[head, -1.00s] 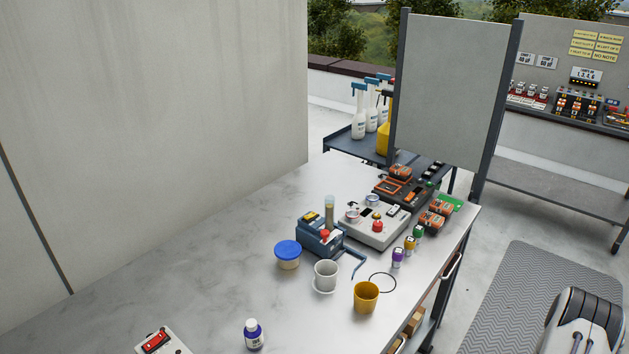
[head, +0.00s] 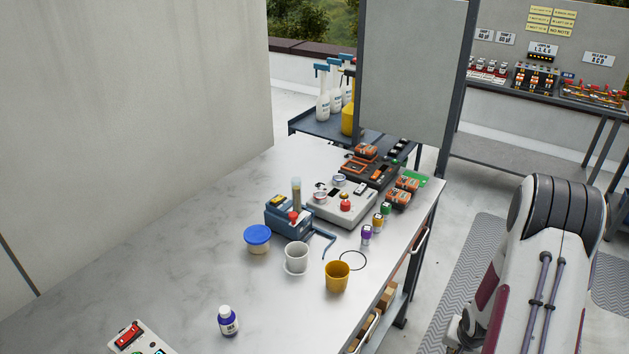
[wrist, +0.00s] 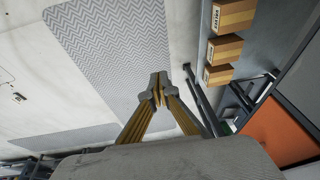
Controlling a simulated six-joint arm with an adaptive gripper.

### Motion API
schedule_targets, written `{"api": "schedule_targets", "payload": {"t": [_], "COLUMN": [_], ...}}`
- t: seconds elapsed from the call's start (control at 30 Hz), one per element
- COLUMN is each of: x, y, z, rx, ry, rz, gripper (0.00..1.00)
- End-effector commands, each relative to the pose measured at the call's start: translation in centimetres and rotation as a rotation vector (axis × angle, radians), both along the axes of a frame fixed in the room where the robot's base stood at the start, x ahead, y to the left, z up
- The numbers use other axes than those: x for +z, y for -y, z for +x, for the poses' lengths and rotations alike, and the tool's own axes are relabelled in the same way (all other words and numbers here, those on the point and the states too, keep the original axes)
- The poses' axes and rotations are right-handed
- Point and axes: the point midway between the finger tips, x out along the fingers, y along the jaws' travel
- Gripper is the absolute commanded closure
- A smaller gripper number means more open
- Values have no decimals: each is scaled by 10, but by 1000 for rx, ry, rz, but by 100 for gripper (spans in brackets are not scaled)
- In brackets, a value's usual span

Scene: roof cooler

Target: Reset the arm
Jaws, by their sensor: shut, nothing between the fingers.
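My gripper (wrist: 157,92) shows in the wrist view with its two fingertips together and nothing held. It hangs clear over the floor, beside a grey chevron mat (wrist: 100,50). In the head view my gripper does not show; only a white and dark part of my arm (head: 545,250) is visible at the right, apart from the workbench (head: 180,230).
Cardboard boxes (wrist: 232,17) sit on a lower shelf. An upright grey panel (head: 412,75) stands behind.

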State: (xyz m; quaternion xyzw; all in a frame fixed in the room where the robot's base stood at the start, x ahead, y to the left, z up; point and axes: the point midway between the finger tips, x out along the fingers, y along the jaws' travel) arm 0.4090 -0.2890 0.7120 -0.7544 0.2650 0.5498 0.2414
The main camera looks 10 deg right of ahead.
Motion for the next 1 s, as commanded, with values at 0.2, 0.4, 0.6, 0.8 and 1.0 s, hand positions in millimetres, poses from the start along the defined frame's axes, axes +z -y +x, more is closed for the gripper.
{"api": "schedule_targets", "payload": {"t": [0.2, 0.4, 0.6, 0.8, 1.0], "x": [42, 80, 116, 151, 184], "y": [-15, -33, -54, -76, -100], "z": [-12, -24, -36, -50, -64], "rx": [64, 118, 171, 222, 273], "ry": [-83, -146, -197, -233, -259], "rz": [-19, -27, -28, -26, -21], "gripper": [100, 100, 100, 100, 100]}}
